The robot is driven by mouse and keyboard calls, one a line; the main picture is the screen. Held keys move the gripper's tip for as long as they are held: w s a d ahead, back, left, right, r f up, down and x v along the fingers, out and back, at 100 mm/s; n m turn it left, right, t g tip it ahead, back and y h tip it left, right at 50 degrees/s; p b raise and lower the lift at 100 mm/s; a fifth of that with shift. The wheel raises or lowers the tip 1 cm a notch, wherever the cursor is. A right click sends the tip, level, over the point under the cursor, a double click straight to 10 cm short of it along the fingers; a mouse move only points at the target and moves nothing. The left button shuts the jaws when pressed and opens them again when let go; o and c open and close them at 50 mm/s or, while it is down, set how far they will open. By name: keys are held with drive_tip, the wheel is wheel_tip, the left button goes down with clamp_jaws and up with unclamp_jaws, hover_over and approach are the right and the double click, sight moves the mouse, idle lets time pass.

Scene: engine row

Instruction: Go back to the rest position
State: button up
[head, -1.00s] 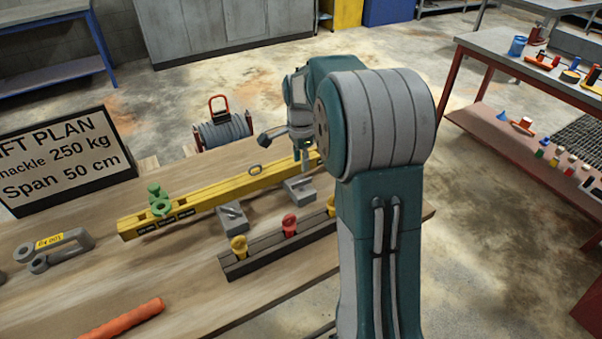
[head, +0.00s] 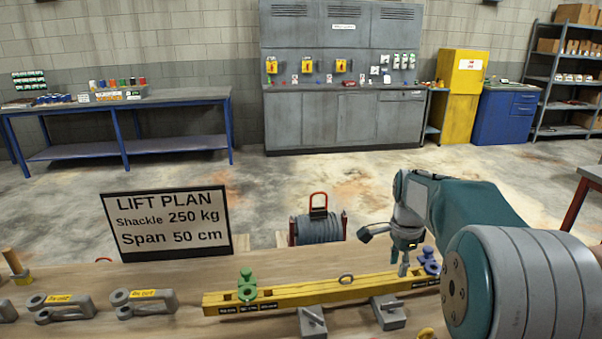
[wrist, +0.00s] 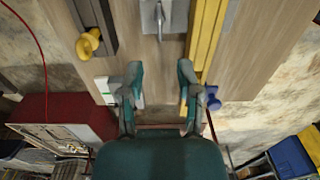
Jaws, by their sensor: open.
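My gripper (head: 386,252) hangs at the right part of the yellow beam (head: 320,292) in the head view, its two fingers spread apart. In the wrist view my gripper (wrist: 160,78) is open with nothing between the fingers. A blue shackle (head: 430,262) is at the beam's right end, just right of the gripper; it also shows in the wrist view (wrist: 212,98) beside the right finger, apart from the grip. A green shackle (head: 247,287) stands upright on the beam's left end. I cannot tell whether the fingertips touch the beam.
The lift plan sign (head: 168,225) stands at the table's back left. Grey shackles (head: 143,303) lie at the left. Grey blocks (head: 388,312) sit in front of the beam. A cable reel (head: 318,227) stands behind the table. Floor beyond is mostly clear.

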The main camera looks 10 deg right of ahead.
drive_tip(key=s+a+r+n+t, duration=0.1)
drive_tip(key=s+a+r+n, duration=0.3)
drive_tip(key=s, duration=0.2)
drive_tip(key=s+a+r+n+t, duration=0.2)
drive_tip(key=s+a+r+n, duration=0.15)
drive_tip(key=s+a, duration=0.2)
drive_tip(key=s+a+f+n+t, duration=0.1)
drive_tip(key=s+a+n, duration=0.1)
drive_tip(key=s+n, duration=0.3)
drive_tip(key=s+a+f+n+t, duration=0.1)
drive_tip(key=s+n, duration=0.3)
drive_tip(key=s, duration=0.4)
drive_tip(key=shift+s+a+f+n, duration=0.35)
drive_tip(key=shift+s+a, duration=0.05)
drive_tip(key=shift+a, duration=0.2)
